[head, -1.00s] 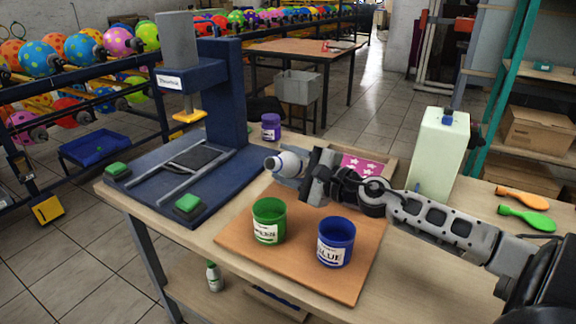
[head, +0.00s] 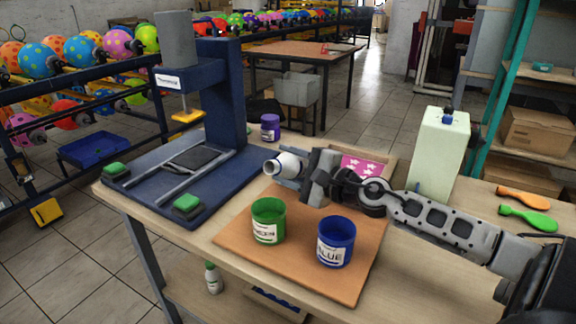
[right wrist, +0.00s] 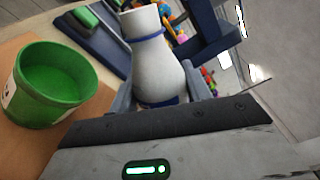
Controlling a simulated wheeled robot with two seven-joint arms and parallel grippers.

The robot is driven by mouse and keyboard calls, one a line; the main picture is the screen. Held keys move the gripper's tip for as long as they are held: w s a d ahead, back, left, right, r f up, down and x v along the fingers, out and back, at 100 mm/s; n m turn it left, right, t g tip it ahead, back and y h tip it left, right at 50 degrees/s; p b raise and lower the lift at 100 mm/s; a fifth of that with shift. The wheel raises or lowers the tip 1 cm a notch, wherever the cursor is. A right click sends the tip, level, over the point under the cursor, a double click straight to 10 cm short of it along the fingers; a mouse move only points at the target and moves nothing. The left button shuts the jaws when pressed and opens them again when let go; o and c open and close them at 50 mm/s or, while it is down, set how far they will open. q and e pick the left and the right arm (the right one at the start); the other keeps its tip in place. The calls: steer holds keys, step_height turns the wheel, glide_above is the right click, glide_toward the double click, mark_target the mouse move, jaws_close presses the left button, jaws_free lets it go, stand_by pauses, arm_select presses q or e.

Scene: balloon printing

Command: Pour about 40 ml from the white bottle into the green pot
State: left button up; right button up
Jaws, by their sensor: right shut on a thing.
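The white bottle (head: 288,166) is tilted above the far side of the board, its mouth toward the left. My right gripper (head: 300,172) is shut on it. In the right wrist view the white bottle (right wrist: 155,70), with blue bands, sits between the fingers. The green pot (head: 268,221) stands upright on the board, below and in front of the bottle. It also shows at the left of the right wrist view as a green pot (right wrist: 52,84). No stream of liquid shows. The bottle's contents are hidden. My left gripper is not in view.
A blue pot (head: 335,241) stands right of the green pot on the brown board (head: 302,272). A blue press (head: 222,100) stands at the left. A purple jar (head: 270,127) and a pale green container (head: 438,155) stand farther back.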

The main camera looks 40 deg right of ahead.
steer(key=shift+f+n+b, duration=0.5)
steer(key=shift+n+b, duration=0.4)
steer(key=shift+b, duration=0.05)
stand_by(0.7)
steer(key=shift+f+n, duration=0.15)
steer(key=shift+n, duration=0.15)
steer(key=shift+f+n+b, duration=0.2)
steer(key=shift+n+b, duration=0.1)
steer(key=shift+b, duration=0.25)
stand_by(1.2)
steer(key=shift+r+m+p, duration=0.8)
steer(key=shift+m+p, duration=0.1)
steer(key=shift+p, duration=0.1)
steer(key=shift+r+m, duration=0.1)
steer(key=shift+m, duration=0.2)
